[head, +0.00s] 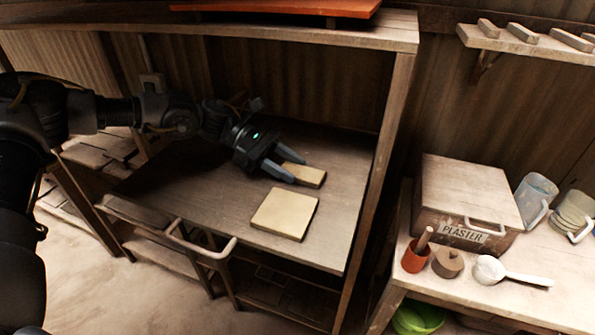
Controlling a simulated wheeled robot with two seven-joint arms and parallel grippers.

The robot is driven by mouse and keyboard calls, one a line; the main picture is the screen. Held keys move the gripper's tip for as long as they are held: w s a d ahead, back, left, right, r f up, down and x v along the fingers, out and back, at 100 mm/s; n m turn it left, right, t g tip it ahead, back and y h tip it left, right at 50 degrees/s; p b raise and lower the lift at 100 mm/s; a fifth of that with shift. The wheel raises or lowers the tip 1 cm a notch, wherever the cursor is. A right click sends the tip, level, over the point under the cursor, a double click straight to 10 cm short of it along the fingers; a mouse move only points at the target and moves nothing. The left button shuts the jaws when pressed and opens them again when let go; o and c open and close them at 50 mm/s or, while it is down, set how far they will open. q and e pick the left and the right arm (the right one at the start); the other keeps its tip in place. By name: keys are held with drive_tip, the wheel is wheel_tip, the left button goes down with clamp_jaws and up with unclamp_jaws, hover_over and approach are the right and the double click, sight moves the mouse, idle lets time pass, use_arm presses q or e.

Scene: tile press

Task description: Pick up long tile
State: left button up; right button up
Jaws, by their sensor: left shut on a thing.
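A small oblong tan tile (306,175), the longer-shaped of the two in view, lies at the middle of the wooden table. My left gripper (291,168) comes in from the left and is shut on this tile at its left end, with a finger on either side. The tile looks level and close to the tabletop; I cannot tell whether it touches the wood. A larger, square tan tile (284,213) lies flat on the table, nearer the front edge. My right gripper is not in view.
The wooden table (215,200) has an upright post (378,180) at its right and a shelf (300,30) above. A handle rail (200,248) sticks out in front. At right, a bench holds a plaster box (468,195), an orange cup (415,258) and a white scoop (490,270).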

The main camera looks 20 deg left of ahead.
use_arm(q)
drive_tip(key=shift+r, duration=0.5)
drive_tip(key=s+a+r+b, duration=0.8)
drive_tip(key=s+a+r, duration=0.2)
drive_tip(key=r, duration=0.2)
